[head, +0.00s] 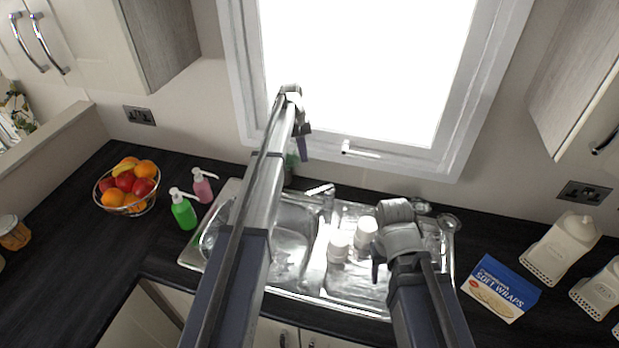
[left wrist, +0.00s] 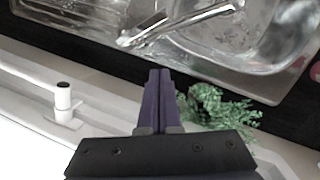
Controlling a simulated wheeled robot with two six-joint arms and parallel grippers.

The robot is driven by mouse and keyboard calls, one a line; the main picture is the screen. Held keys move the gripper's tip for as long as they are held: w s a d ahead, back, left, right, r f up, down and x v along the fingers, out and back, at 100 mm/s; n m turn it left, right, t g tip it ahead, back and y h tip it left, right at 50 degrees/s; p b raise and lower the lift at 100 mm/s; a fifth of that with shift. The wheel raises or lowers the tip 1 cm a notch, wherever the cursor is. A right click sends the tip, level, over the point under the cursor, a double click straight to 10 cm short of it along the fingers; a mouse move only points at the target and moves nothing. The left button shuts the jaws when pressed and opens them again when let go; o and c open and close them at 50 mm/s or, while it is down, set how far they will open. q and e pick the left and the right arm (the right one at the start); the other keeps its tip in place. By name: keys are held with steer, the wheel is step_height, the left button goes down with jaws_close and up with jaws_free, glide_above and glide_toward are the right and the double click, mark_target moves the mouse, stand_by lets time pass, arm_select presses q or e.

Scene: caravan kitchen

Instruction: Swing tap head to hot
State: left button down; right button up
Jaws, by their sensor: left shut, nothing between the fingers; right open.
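The chrome tap (head: 318,191) stands at the back edge of the steel sink (head: 186,256). In the left wrist view the tap (left wrist: 150,29) lies just beyond my fingertips, with its spout (left wrist: 205,14) reaching right over the bowl. My left gripper (head: 304,152) is at the window side, behind and above the tap. In the left wrist view its fingers (left wrist: 159,73) are together, empty and apart from the tap. My right gripper (head: 377,265) is open over the drainer side, near two white cups (head: 339,246); whether it touches them is unclear.
A green plant (left wrist: 214,106) stands right of my left fingers. A green soap bottle (head: 183,211), a pink bottle (head: 202,187) and a fruit bowl (head: 127,188) are left of the sink. A wraps packet (head: 500,289) and white canisters (head: 561,249) are right. The window frame (head: 400,160) is close behind.

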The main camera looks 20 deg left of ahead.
mark_target(329, 191)
arm_select(q)
steer(key=n, duration=0.1)
steer(key=a+n, duration=0.1)
steer(key=n, duration=0.1)
steer(key=r+n, duration=0.1)
steer(key=shift+w+a+g+p, duration=0.15)
steer(key=shift+w+g+p, duration=0.1)
steer(key=shift+g+p, duration=0.1)
steer(key=s+d+f+b, duration=0.2)
steer(key=f+b, duration=0.2)
steer(key=b, duration=0.1)
steer(key=s+d+f+b, duration=0.2)
steer(key=f+b, duration=0.2)
steer(key=f, duration=0.1)
steer(key=shift+s+d+f+b, duration=0.25)
steer(key=shift+s+d+b, duration=0.05)
steer(key=shift+b, duration=0.05)
